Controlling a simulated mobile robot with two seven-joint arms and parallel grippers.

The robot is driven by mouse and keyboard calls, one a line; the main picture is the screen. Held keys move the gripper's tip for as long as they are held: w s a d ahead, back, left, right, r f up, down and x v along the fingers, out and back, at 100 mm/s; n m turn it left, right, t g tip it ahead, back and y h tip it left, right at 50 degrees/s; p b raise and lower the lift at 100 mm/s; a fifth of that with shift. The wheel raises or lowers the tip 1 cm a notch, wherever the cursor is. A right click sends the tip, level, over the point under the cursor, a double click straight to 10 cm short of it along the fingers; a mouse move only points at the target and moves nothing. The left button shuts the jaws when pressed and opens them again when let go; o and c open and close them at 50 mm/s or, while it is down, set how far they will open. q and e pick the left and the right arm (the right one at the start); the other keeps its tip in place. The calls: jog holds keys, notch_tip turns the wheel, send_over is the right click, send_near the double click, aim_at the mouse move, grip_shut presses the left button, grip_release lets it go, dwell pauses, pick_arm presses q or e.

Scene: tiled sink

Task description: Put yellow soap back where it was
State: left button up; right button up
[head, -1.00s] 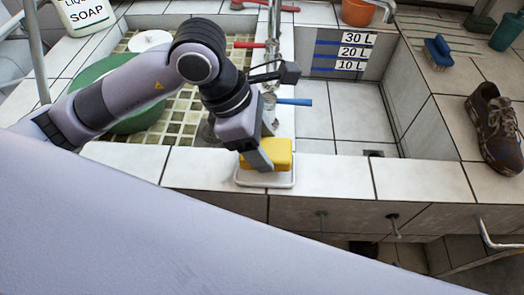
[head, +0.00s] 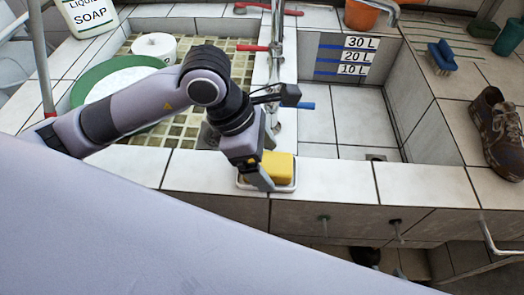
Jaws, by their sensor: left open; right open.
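The yellow soap (head: 281,166) lies in a white soap dish (head: 285,189) on the tiled front ledge of the sink. My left gripper (head: 262,180) is open and reaches down from the left at the soap's left side. One finger shows in front of the dish's left part and covers part of the soap. I cannot tell whether the fingers touch the soap. My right gripper is not in view.
The ledge right of the dish (head: 335,182) is clear.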

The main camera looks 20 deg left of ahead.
pick_arm(q)
jog(key=shift+r, duration=0.2)
jog(key=shift+a+r, duration=0.15)
jog(key=shift+r, duration=0.2)
jog(key=v, duration=1.1)
jog(key=shift+p, duration=0.4)
jog(key=shift+s+r, duration=0.1)
jog(key=shift+s, duration=0.05)
